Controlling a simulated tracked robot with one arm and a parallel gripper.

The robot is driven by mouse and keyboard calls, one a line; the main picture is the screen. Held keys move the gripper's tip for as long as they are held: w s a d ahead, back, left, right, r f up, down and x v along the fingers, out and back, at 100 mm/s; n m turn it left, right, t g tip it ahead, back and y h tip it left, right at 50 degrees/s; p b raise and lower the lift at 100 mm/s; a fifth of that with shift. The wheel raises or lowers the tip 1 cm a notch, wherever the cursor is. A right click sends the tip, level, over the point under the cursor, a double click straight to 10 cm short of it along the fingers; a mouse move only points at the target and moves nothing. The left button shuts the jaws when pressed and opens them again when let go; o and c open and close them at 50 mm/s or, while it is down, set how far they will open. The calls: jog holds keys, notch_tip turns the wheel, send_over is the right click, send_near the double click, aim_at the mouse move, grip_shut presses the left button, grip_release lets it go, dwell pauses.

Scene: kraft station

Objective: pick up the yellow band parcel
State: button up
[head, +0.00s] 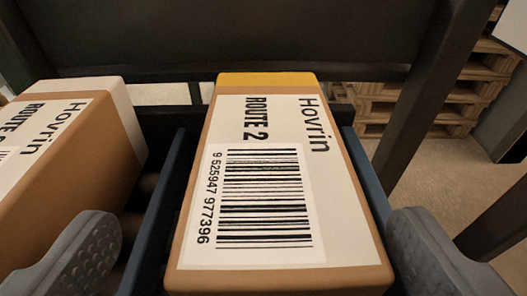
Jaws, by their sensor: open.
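The yellow band parcel (275,276) is a brown box with a yellow band across its far end. A white label on top reads "Hovrin ROUTE 2" above a barcode. It lies in the middle of the head view, between dark blue side rails. My gripper (250,262) is open, with one grey dimpled finger at the lower left and the other at the lower right. The fingers stand apart on either side of the parcel's near end, with visible gaps. The parcel's underside is hidden.
A second brown parcel (68,185) with a white band lies to the left, beyond the left blue rail (163,205) and close to my left finger. A dark frame bar (220,40) crosses behind the parcels. A dark post rises at right, with wooden pallets (480,85) beyond.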

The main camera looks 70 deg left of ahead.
aim_at(268, 185)
jog(key=shift+w+r+b+x, duration=0.15)
jog(key=shift+b+x, duration=0.1)
jog(key=shift+x, duration=0.65)
jog(key=shift+r+b+x, duration=0.1)
jog(key=shift+b+x, duration=0.15)
jog(key=shift+x, duration=0.6)
jog(key=shift+w+r+b+x, duration=0.15)
jog(key=shift+b+x, duration=0.1)
jog(key=shift+x, duration=0.65)
jog(key=c, duration=1.3)
